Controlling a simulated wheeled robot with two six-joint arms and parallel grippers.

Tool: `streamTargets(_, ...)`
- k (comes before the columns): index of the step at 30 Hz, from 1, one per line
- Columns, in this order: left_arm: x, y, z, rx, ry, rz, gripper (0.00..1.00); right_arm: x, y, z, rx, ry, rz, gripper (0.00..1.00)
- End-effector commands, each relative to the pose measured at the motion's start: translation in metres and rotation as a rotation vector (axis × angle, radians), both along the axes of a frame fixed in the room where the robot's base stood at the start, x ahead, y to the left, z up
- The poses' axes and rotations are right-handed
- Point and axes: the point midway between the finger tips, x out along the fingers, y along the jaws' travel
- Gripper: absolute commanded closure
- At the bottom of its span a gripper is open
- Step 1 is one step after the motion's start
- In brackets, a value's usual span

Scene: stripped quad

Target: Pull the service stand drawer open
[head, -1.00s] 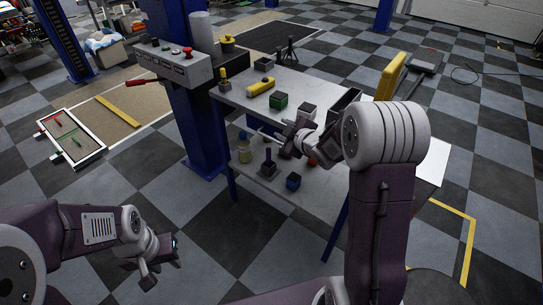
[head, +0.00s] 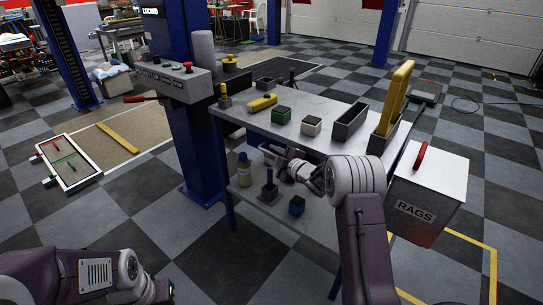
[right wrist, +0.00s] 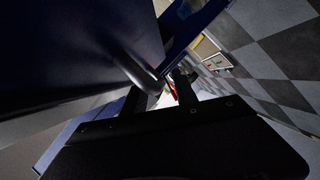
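The service stand (head: 345,160) has a pale top and a lower shelf on blue legs. Its drawer, under the top, is mostly hidden by my right arm in the head view. A dark blue panel of the stand (right wrist: 75,50) fills the upper left of the right wrist view. My right gripper (head: 270,155) is under the stand's top, close to this side. My left gripper (head: 160,292) is at the bottom edge, partly cut off.
A bottle (head: 244,170) and a blue-topped box (head: 296,206) are on the lower shelf. A RAGS bin (head: 430,190) hangs at right.

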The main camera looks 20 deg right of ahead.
Motion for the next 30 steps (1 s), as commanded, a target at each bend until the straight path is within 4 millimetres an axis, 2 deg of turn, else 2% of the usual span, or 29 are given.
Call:
streamTargets(3, 0.0, 0.0, -0.0016, 0.0, 0.0, 0.0, 0.64, 0.0084, 0.0035, -0.0026, 0.0, 0.001, 0.001, 0.66)
streamTargets(10, 0.0, 0.0, -0.0014, 0.0, 0.0, 0.0, 0.64, 0.0099, 0.0037, -0.002, 0.001, 0.0, 0.0, 0.66)
streamTargets(11, 0.0, 0.0, -0.0014, 0.0, 0.0, 0.0, 0.64, 0.0099, 0.0037, -0.002, 0.001, 0.0, 0.0, 0.69)
streamTargets(14, 0.0, 0.0, -0.0014, 0.0, 0.0, 0.0, 0.64, 0.0098, 0.0036, -0.002, 0.001, 0.001, -0.001, 0.96)
streamTargets(15, 0.0, 0.0, -0.0014, 0.0, 0.0, 0.0, 0.64, 0.0097, 0.0035, -0.002, 0.001, 0.001, -0.001, 1.0)
streamTargets(30, 0.0, 0.0, -0.0014, 0.0, 0.0, 0.0, 0.64, 0.0094, 0.0034, -0.0024, 0.0, 0.002, -0.001, 1.0)
